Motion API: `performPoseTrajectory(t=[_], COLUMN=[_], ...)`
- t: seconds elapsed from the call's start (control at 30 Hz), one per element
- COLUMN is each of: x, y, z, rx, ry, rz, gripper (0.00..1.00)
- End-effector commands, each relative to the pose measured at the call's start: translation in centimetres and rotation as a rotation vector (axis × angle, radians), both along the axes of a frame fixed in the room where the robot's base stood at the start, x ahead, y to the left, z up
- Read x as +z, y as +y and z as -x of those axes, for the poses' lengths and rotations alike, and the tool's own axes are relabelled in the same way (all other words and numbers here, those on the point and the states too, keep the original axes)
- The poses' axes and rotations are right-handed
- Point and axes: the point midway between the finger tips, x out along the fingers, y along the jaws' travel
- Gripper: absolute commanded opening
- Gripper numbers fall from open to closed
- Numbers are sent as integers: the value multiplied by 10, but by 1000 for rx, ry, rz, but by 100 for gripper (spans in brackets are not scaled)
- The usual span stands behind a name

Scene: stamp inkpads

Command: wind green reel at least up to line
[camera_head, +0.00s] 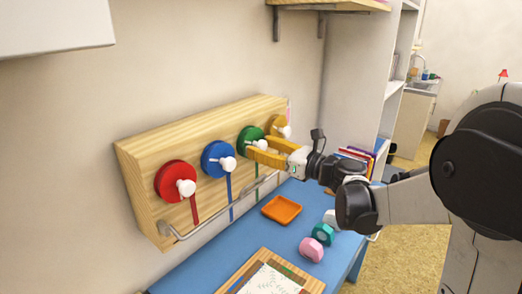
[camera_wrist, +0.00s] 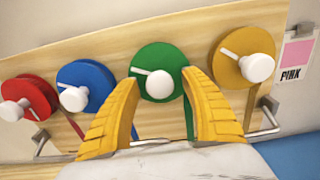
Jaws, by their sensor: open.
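The green reel (camera_head: 245,133) is mounted on the upright wooden board, between the blue and yellow reels. In the wrist view the green reel (camera_wrist: 160,55) faces me, with a white knob (camera_wrist: 160,84) and a white crank bar. A green strip (camera_wrist: 188,120) runs down below it, partly hidden by my right finger. My gripper (camera_wrist: 162,80) is open, its yellow fingers on either side of the knob. I cannot tell whether they touch it. In the head view my gripper (camera_head: 258,147) is at the reel's front. I cannot make out the line.
The red reel (camera_head: 170,181), blue reel (camera_head: 212,157) and yellow reel (camera_head: 279,122) share the board (camera_head: 140,160). A metal rail (camera_head: 215,216) runs along its lower front. An orange tray (camera_head: 282,210) and stamps stand on the blue table (camera_head: 200,262).

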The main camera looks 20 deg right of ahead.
Motion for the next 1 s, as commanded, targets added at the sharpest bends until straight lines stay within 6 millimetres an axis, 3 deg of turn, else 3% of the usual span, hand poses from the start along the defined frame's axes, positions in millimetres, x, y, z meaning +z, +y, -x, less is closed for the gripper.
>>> performPoseTrajectory(t=[0.27,0.43,0.47,1.0], x=[0,0,0,1], y=[1,1,1,1], z=[-2,-2,-2,-1], rx=[-1,-1,-1,0], ry=[0,-1,-1,-76], rz=[0,1,1,107], gripper=[53,6,0,0])
